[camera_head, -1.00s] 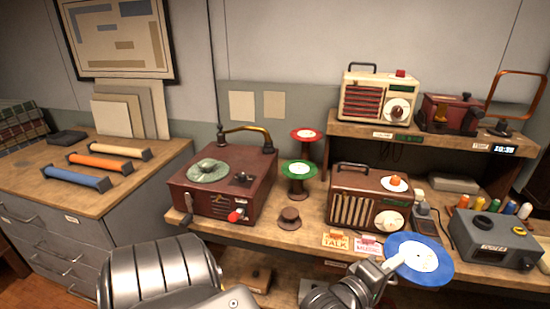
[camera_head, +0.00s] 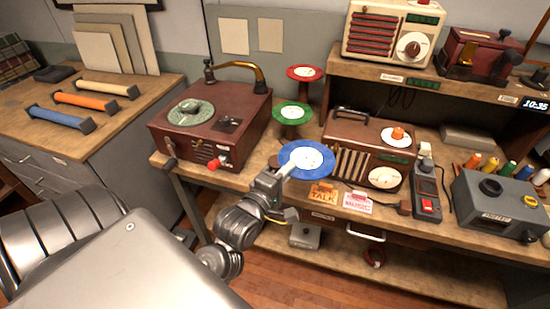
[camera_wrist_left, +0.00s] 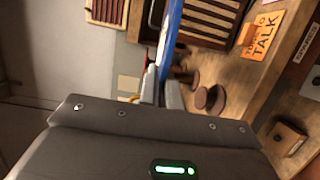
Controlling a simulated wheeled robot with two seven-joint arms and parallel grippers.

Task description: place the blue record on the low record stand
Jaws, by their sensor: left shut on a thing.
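The blue record (camera_head: 306,158), with a white label, is held at its near left edge by my left gripper (camera_head: 284,172), which is shut on it. The record is in the air over the front of the workbench, left of the brown radio. In the left wrist view the blue record (camera_wrist_left: 168,42) shows edge-on between the fingers (camera_wrist_left: 160,92). The low record stand (camera_wrist_left: 214,99), small, round and brown, shows empty just right of the fingers there. In the head view the record mostly hides it. My right gripper is not in view.
A green record (camera_head: 293,113) and a red record (camera_head: 305,73) sit on taller stands behind. A red-brown record player (camera_head: 211,125) is to the left, and a brown radio (camera_head: 366,150) to the right. An orange TALK card (camera_head: 322,194) lies at the bench's front edge.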

